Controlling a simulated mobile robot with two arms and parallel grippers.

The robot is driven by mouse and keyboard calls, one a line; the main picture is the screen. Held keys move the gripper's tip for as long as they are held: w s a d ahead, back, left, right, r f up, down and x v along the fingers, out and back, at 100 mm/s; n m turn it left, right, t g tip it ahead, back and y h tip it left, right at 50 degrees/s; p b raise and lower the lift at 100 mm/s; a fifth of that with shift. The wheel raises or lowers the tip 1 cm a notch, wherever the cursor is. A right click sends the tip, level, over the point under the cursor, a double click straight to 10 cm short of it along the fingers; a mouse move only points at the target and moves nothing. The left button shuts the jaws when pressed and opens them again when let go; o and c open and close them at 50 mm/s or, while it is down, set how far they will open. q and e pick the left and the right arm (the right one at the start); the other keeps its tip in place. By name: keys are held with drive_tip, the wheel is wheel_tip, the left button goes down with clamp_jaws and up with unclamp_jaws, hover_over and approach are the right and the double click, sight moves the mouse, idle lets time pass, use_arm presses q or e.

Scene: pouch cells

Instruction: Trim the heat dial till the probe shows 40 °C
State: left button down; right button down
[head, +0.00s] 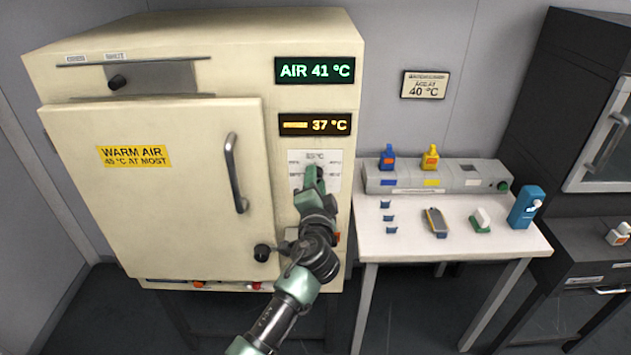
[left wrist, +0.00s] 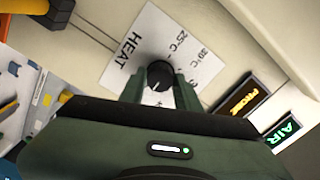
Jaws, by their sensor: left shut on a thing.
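The cream warming cabinet (head: 185,200) stands at the left with its door shut. Its green display (head: 315,70) reads AIR 41 °C, and the amber probe display (head: 315,124) below reads 37 °C. My left gripper (head: 314,178) is at the white dial plate (head: 331,160) and covers the dial in the head view. In the left wrist view the black heat dial (left wrist: 159,75) sits between the fingers of my left gripper (left wrist: 160,84), which is shut on it. The dial plate (left wrist: 130,62) shows HEAT, 25 °C and 30 °C. My right gripper is not in view.
A white table (head: 400,240) to the right holds blue clips, a handheld device (head: 435,222), a white-and-green block (head: 481,219) and a blue bottle (head: 525,207). A wall sign (head: 424,85) reads 40 °C. The cabinet door handle (head: 236,172) is left of my arm.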

use_arm(q)
drive_tip(key=shift+f, duration=0.1)
drive_tip(key=c, duration=1)
unclamp_jaws()
drive_tip(key=shift+s, duration=0.15)
drive_tip(key=s+b, duration=0.1)
drive_tip(key=s, duration=0.6)
drive_tip(key=shift+s, duration=0.3)
